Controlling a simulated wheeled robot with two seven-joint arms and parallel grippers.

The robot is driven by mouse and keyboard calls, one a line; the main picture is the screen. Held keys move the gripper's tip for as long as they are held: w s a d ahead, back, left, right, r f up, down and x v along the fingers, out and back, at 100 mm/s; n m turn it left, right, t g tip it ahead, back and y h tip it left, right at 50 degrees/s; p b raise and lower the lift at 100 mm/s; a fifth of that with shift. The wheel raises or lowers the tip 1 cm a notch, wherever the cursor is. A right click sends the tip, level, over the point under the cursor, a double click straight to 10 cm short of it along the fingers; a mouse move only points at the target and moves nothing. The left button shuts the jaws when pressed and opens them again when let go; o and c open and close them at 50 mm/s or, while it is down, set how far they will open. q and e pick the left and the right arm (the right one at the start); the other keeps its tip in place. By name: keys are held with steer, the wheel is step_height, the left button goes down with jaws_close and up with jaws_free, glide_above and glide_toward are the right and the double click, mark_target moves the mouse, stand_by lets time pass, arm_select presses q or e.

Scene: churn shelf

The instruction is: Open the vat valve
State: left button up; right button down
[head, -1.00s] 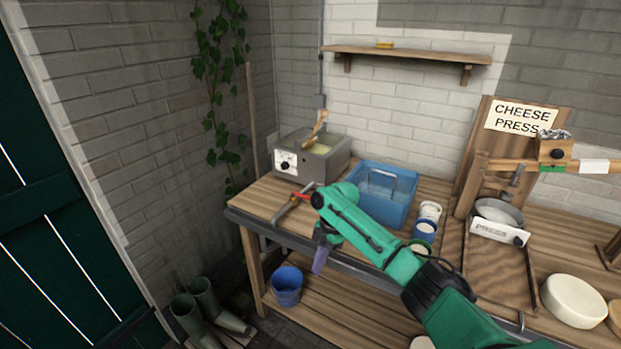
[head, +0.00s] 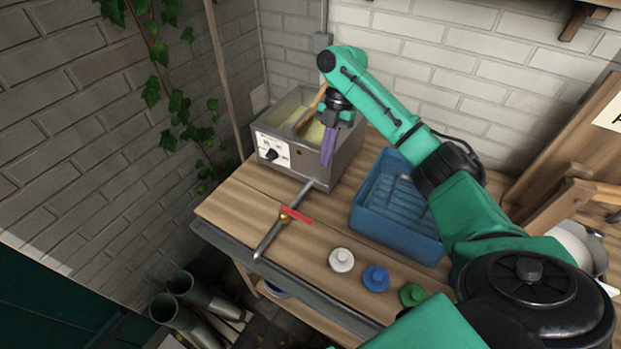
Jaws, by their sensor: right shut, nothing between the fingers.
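The vat (head: 336,158) is a grey metal box at the back left of the bench, with pale yellow contents and a wooden paddle (head: 312,108) in it. A metal pipe (head: 271,237) runs from its front towards the bench's front edge. The valve's red lever (head: 297,214) sits on a brass body on this pipe and lies across it, pointing right. My right gripper (head: 326,163) points down at the vat's front right, above and behind the lever, apart from it. Its purple-grey fingers are shut and empty. My left gripper is not in view.
A blue tub (head: 397,240) stands right of the pipe, under my right arm. White (head: 341,260), blue (head: 376,278) and green (head: 411,295) lidded pots stand near the front edge. The bench top (head: 233,200) left of the pipe is clear. Boots (head: 185,300) stand on the floor.

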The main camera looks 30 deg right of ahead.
mark_target(296, 216)
arm_select(q)
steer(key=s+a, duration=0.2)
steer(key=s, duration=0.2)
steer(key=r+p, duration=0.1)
steer(key=p, duration=0.1)
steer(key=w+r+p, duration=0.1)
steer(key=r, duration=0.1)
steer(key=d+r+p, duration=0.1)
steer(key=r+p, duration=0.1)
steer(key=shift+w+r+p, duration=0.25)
steer(key=shift+p, duration=0.1)
arm_select(e)
steer(key=s+a+f, duration=0.1)
steer(key=a+f, duration=0.1)
steer(key=s+a+f, duration=0.2)
steer(key=a+f, duration=0.1)
steer(key=s+a+f, duration=0.2)
steer(key=f, duration=0.1)
steer(key=shift+s+a+f, duration=0.25)
steer(key=shift+a, duration=0.05)
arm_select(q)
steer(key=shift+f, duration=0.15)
arm_select(e)
steer(key=shift+w+f, duration=0.1)
steer(key=shift+w, duration=0.05)
